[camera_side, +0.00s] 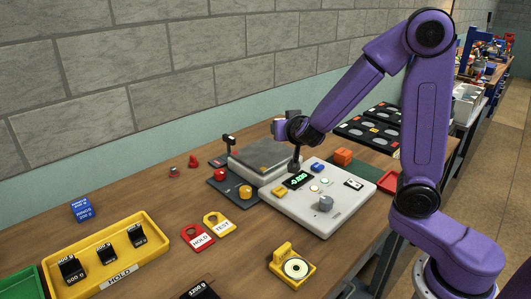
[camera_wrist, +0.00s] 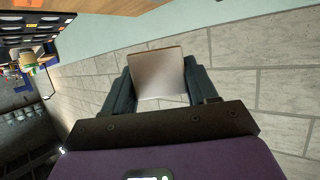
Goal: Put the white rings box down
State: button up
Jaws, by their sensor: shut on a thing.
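The white rings box (camera_wrist: 160,76) is a plain pale block in the wrist view, between the two dark fingers of my gripper (camera_wrist: 158,92). My gripper (camera_side: 284,128) is shut on it. In the side view the pale box (camera_side: 278,129) shows at the gripper's left end. It is held up in the air, and in the picture it appears just above the grey scale pan (camera_side: 262,154). Its label cannot be read. The underside of the box and its exact height over the pan cannot be told.
The scale's white console (camera_side: 347,206) has a lit green display, buttons and a grey knob. A yellow HOLD tray (camera_side: 152,232) with black weights stands front left, near a blue box (camera_side: 82,209). HOLD (camera_side: 196,237) and TEST (camera_side: 218,224) tags lie on the wooden table. Dark trays (camera_side: 378,124) stand behind.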

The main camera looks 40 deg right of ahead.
jog(key=shift+s+d+r+m+g+h, duration=0.25)
jog(key=shift+d+r+m+g+h, duration=0.2)
jog(key=shift+m+h, duration=0.2)
jog(key=shift+s+d+r+m+g+h, duration=0.2)
jog(key=shift+s+d+m+h, duration=0.05)
jog(key=shift+s, duration=0.2)
jog(key=shift+s+d+r+m+g+h, duration=0.15)
jog(key=shift+s+d+m+h, duration=0.05)
jog(key=shift+s, duration=0.2)
jog(key=shift+w, duration=0.1)
send_over(266, 154)
jog(key=f, duration=0.5)
jog(key=s+f, duration=0.1)
jog(key=f, duration=0.2)
jog(key=shift+a+f, duration=0.1)
jog(key=shift+f, duration=0.2)
jog(key=f, duration=0.1)
jog(key=w+f, duration=0.1)
jog(key=f, duration=0.1)
jog(key=shift+w, duration=0.15)
jog(key=shift+f, duration=0.5)
jog(key=shift+f, duration=0.25)
